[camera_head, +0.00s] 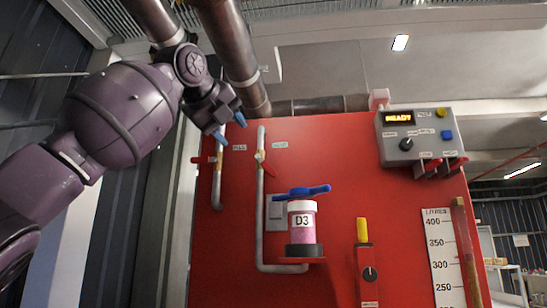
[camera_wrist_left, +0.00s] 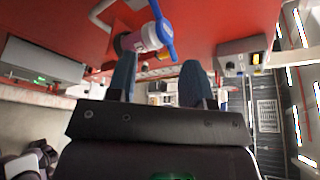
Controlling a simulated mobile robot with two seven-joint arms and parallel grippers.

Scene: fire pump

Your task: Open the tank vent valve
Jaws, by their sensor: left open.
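My left gripper (camera_head: 230,127) is open and empty, with blue fingertips, in front of the upper left of the red panel (camera_head: 335,180). Just below it, a grey pipe with a red valve handle (camera_head: 205,159) runs down the panel's left side. To the right, a second pipe carries a valve with a yellowish hub and red handle (camera_head: 262,158). Small labels beside them are too small to read, so I cannot tell which is the tank vent valve.
A grey control box (camera_head: 421,134) reading READY is at the panel's upper right. A yellow-topped lever (camera_head: 362,231) and a litre scale (camera_head: 442,257) are lower down. A large overhead pipe (camera_head: 232,50) passes close to my left wrist.

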